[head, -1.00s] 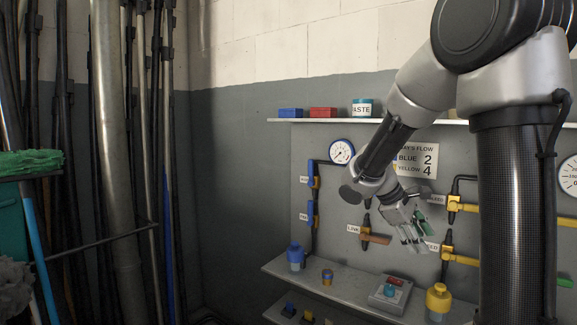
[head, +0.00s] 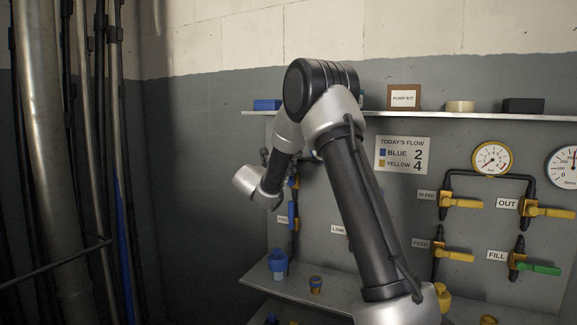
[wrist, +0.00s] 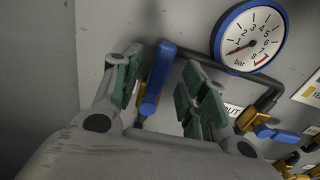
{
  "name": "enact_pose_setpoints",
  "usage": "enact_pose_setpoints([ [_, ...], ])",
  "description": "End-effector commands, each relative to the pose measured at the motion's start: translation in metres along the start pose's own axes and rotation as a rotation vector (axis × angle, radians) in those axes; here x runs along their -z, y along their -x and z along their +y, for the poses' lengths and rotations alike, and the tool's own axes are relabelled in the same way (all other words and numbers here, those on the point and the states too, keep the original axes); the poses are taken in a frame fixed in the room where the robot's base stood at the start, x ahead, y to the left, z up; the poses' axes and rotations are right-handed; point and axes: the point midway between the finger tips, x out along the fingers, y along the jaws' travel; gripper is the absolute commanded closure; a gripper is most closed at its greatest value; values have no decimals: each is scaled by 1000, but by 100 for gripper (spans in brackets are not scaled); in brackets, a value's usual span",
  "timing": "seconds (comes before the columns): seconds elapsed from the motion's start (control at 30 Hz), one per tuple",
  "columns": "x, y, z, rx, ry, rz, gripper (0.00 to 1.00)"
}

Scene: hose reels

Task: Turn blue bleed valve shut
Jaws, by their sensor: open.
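In the wrist view my gripper (wrist: 160,68) is open, its green-padded fingers on either side of a blue handle (wrist: 157,76). The handle belongs to the valve beside the blue-rimmed gauge (wrist: 248,36), which looks like the blue bleed valve; its label is hidden. The handle lies roughly lengthwise between the fingers, with a bit of its yellow body showing to the left. I cannot tell whether either pad touches it. In the head view my arm covers the gauge and most of this valve (head: 294,183); my fingers are hidden there.
Below is the blue feed valve (head: 292,215). Another blue-handled valve (wrist: 278,133) is right of my right finger. A black pipe (wrist: 268,88) runs close by. The shelf with a blue bottle (head: 278,264) is lower down. Yellow-handled valves (head: 461,203) are further right.

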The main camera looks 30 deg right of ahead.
Motion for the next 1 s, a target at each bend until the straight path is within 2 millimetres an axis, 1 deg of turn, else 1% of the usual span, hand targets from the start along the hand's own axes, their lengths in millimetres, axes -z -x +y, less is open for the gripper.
enact_pose_setpoints([
  [0.03,1,-11,-1,4,-1,0,57],
  [0.1,0,-22,-1,3,-1,0,57],
  [0.2,1,-36,-1,3,-1,0,57],
  [0.3,0,-45,-1,2,-1,1,57],
  [0.4,0,-49,-1,2,-2,1,57],
  [0.63,0,-50,0,1,-2,1,57],
  [0.77,0,-50,0,1,-2,1,81],
  [0.8,0,-50,0,1,-2,1,88],
  [0.87,0,-50,0,1,-2,1,99],
  [1.0,0,-49,0,2,-2,2,100],
])
